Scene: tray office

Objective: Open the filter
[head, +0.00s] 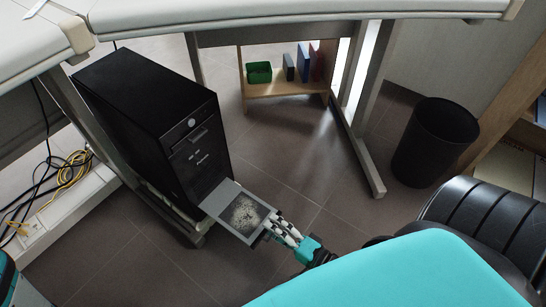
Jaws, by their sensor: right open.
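A black computer tower (140,115) stands under the desk at the left. A flat grey filter tray (222,196) sticks out of the bottom of its front, toward the lower right. My left gripper is not in view.
Desk legs (361,150) stand on both sides. A black waste bin (434,143) is at the right, with a black chair (487,222) in front of it. Yellow and black cables (70,170) lie at the left.

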